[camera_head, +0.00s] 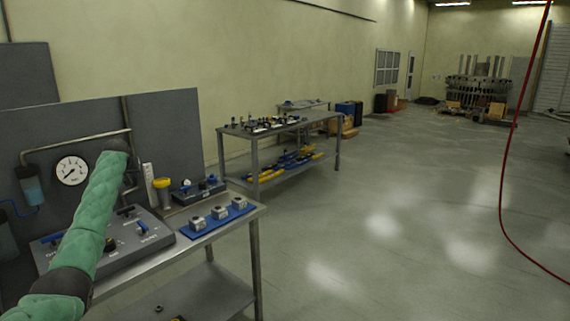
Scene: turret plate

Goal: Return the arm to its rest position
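My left arm, in a green padded sleeve, comes in from the lower left and reaches up over the workbench (190,255). My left gripper (129,178) is a dark shape at the far end of the sleeve, in front of the grey back panel (175,115). The sleeve covers most of it, so its fingers do not show clearly, nor whether it holds anything. My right arm and gripper are out of view.
Close to the arm are a gauge (72,170), a grey control box (145,240) with blue levers, a yellow-capped cylinder (162,190) and a blue plate (217,218) with grey blocks. A second bench (270,130) stands behind. A red cable (503,180) hangs right; floor there is clear.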

